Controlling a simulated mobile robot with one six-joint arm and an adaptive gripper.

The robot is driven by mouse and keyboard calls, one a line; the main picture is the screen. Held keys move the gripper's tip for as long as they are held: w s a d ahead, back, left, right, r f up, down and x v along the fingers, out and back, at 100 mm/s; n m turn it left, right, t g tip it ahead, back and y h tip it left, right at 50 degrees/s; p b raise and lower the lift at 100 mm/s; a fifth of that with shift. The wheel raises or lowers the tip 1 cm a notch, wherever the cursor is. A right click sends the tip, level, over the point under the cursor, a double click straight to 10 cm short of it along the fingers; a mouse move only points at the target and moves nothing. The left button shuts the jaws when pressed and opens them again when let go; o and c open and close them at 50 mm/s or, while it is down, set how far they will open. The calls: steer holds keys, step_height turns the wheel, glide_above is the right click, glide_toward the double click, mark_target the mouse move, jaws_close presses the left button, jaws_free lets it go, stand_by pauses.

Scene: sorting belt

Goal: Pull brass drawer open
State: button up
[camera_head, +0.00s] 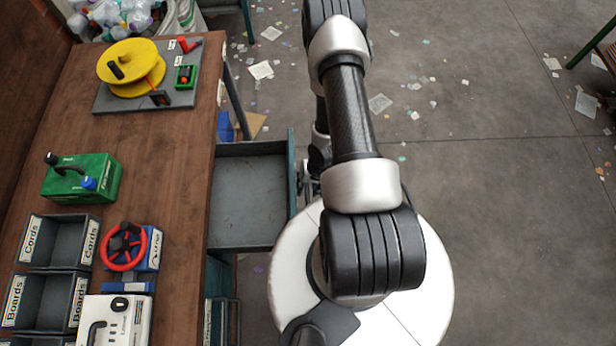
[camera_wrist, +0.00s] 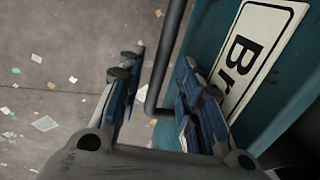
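The brass drawer (camera_head: 248,190) is a grey-teal tray pulled well out from under the bench, and its inside looks empty. Its teal front (camera_wrist: 205,38) carries a white label (camera_wrist: 262,50) starting "Br" in the wrist view. A dark bar handle (camera_wrist: 168,62) stands off that front. My gripper (camera_wrist: 163,92) is open, with one blue-padded finger on each side of the handle near its bent end. Gaps show between the fingers and the bar. In the head view my arm mostly hides the gripper at the drawer's front.
The wooden bench (camera_head: 175,190) holds a yellow reel (camera_head: 132,65), a green box (camera_head: 82,178), a red wheel fixture (camera_head: 125,246) and grey bins (camera_head: 60,240). Another cabinet front with a handle (camera_head: 238,322) is below the drawer. The floor (camera_head: 500,180) to the right is open, with scattered scraps.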

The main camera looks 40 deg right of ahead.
step_height(320, 180, up, 12)
steer(key=s+d, duration=0.1)
steer(key=d, duration=0.1)
steer(key=shift+s, duration=0.2)
steer(key=shift+f, duration=0.1)
stand_by(0.6)
steer(key=w+d+r+n+t+h, duration=0.1)
steer(key=w+r+h, duration=0.15)
steer(key=r, duration=0.95)
steer(key=w+d+r+n+h, duration=0.15)
steer(key=w+r, duration=0.25)
steer(key=r, duration=0.7)
steer(key=s+a+r+n+t+y, duration=0.1)
steer(key=s+a+r+n, duration=0.1)
steer(key=s+a+r, duration=0.4)
steer(key=s+a+r+n+t+y, duration=0.1)
steer(key=s+a+r+n, duration=0.1)
steer(key=s+a+r, duration=0.4)
steer(key=a+r, duration=0.5)
steer(key=r, duration=0.1)
steer(key=shift+r, duration=0.3)
